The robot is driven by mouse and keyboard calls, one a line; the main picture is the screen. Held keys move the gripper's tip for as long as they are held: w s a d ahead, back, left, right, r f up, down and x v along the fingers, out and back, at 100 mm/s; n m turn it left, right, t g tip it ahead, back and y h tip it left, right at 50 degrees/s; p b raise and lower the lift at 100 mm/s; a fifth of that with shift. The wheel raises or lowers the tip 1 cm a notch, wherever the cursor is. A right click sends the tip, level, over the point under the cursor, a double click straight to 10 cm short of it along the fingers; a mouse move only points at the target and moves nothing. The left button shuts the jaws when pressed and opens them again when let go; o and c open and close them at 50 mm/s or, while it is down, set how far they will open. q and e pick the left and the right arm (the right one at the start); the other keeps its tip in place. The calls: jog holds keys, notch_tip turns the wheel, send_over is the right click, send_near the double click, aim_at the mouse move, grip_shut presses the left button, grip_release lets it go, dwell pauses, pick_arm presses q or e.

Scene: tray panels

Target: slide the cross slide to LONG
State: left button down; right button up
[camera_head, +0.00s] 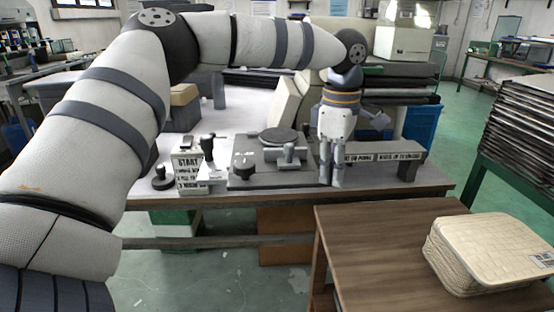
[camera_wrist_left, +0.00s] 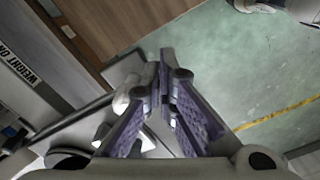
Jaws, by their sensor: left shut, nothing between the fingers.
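A grey panel (camera_head: 240,178) sits on the white-topped table. It carries a knob (camera_head: 245,162), a round plate (camera_head: 278,136) and a light grey handle on a block (camera_head: 289,154). I cannot tell for sure which part is the cross slide, and no LONG mark is readable. My right gripper is not in view.
A START sign (camera_head: 187,170) and a black-knobbed lever (camera_head: 208,148) stand left of the panel. A grey bar (camera_head: 400,160) with labels is at the right. A wooden table (camera_head: 375,235) with a woven box (camera_head: 490,252) stands in front right.

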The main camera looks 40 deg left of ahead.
pick_arm(q)
notch_tip(320, 180, up, 7)
jog(key=p, duration=0.1)
jog(key=shift+s+d+r, duration=0.15)
jog(key=shift+s+d, duration=0.15)
jog(key=shift+d, duration=0.1)
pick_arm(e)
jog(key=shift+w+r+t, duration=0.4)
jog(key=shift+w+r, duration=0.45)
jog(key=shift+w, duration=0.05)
